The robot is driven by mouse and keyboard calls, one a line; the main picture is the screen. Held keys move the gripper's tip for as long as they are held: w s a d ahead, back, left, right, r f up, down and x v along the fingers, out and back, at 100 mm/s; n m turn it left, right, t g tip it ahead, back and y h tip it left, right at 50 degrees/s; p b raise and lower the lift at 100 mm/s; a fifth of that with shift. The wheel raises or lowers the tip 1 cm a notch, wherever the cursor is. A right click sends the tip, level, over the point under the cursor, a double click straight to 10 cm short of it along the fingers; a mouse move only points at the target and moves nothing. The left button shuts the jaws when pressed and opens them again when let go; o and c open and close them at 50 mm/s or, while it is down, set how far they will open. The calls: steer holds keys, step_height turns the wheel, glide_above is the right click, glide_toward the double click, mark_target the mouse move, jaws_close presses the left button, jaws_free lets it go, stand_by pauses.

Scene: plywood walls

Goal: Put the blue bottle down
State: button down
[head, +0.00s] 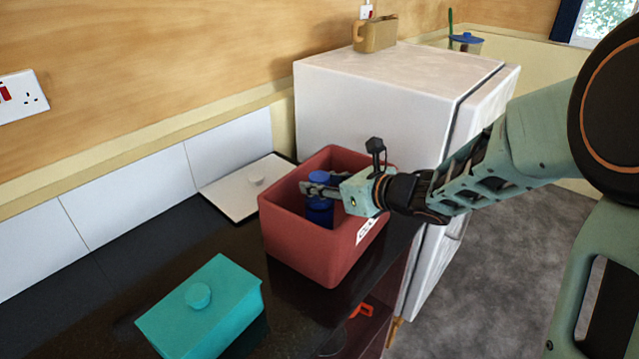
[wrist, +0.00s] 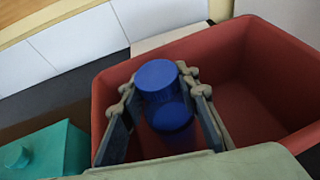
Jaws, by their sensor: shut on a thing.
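The blue bottle (head: 320,212) is upright inside the red crate (head: 296,248) in the head view. My gripper (head: 318,190) is shut on the bottle near its top, just under the cap. In the wrist view the bottle (wrist: 165,95) stands between the two fingers of my gripper (wrist: 160,105), with the red crate (wrist: 262,75) around it. The bottle's lower end is hidden by the crate wall in the head view, so I cannot tell whether it touches the crate floor.
A teal lidded box (head: 205,310) stands on the dark counter (head: 130,285) in front of the crate. A white fridge-like cabinet (head: 380,95) stands behind, with a brown jug (head: 376,34) on top. The crate's right part is empty.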

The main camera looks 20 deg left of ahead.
steer(key=c, duration=1.5)
jaws_free()
steer(key=shift+o, duration=0.2)
steer(key=b+v, duration=0.1)
steer(key=v, duration=1.1)
